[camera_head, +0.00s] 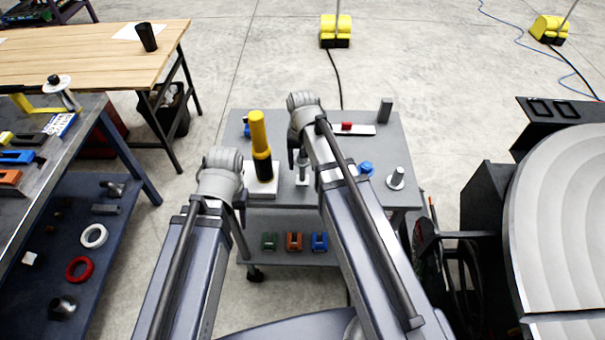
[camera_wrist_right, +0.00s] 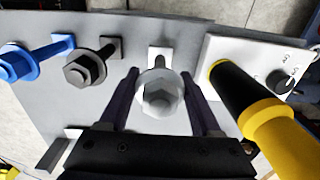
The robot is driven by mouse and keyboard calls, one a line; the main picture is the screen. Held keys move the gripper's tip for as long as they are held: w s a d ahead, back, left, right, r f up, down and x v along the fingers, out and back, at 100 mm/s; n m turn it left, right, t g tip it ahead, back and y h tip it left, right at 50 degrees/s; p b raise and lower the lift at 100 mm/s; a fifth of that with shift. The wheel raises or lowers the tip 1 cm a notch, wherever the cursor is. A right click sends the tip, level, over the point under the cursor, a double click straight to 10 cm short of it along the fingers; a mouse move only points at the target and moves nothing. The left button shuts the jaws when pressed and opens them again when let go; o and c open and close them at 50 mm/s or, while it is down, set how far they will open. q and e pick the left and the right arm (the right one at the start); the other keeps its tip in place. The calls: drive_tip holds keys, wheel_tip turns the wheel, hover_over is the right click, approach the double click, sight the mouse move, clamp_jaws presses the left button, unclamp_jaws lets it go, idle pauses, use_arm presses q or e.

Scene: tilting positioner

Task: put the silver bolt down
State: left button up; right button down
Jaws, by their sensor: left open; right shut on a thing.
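The silver bolt (camera_wrist_right: 160,96) is between the two dark fingers of my right gripper (camera_wrist_right: 163,88), which is shut on it, its hex head facing the wrist camera. In the head view, the silver bolt (camera_head: 302,168) shows upright beside my right forearm, over the grey cart top. I cannot tell whether its lower end touches the surface. My left gripper (camera_head: 240,208) is open, near the cart's front left edge; its fingers are mostly hidden by the arm.
A yellow-and-black cylinder (camera_head: 260,140) stands on a white plate close to the left of the bolt. Several coloured parts sit on the lower shelf (camera_head: 280,222).

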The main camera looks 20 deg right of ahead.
sight(302, 180)
drive_tip(key=shift+f+b, duration=1.8)
drive_tip(key=shift+b, duration=0.05)
drive_tip(key=shift+f, duration=0.2)
drive_tip(key=shift+c, duration=0.4)
unclamp_jaws()
drive_tip(key=shift+r, duration=0.1)
wheel_tip(302, 180, up, 12)
drive_tip(key=p, duration=1.2)
drive_tip(key=shift+r, duration=0.15)
drive_tip(key=s+a+n+h, duration=0.1)
drive_tip(key=s+a+n, duration=0.6)
drive_tip(key=s+a, duration=0.3)
drive_tip(key=s, duration=0.4)
